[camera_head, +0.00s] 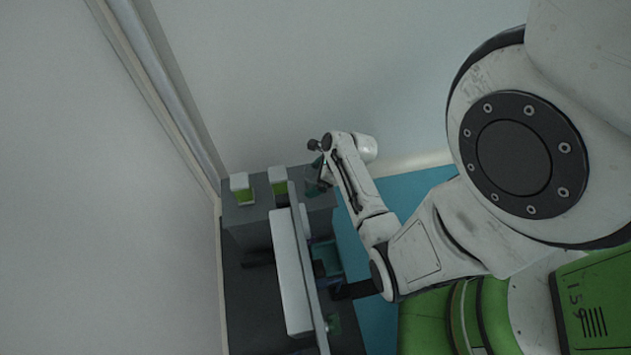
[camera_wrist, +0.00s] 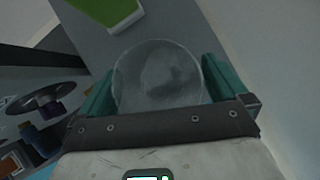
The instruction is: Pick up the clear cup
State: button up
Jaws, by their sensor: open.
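The clear cup (camera_wrist: 160,72) shows in the wrist view as a round, see-through shape. It sits between the two teal fingers of my gripper (camera_wrist: 158,88), with the left finger close to its side and the right finger near its other side. I cannot tell whether either finger touches it. My gripper is open around the cup. In the head view my gripper (camera_head: 318,172) is at the right end of the grey cabinet top, small and partly hidden by my arm. The cup cannot be made out clearly there.
Two white and green boxes (camera_head: 242,188) (camera_head: 279,181) stand on the grey cabinet (camera_head: 246,214), left of my gripper. A green and white item (camera_wrist: 108,10) shows at the top of the wrist view. A long white shelf (camera_head: 290,272) runs below. A wall lies behind the cabinet.

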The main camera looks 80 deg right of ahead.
jog(key=c, duration=1)
jog(key=shift+o, duration=0.2)
jog(key=shift+r, duration=0.15)
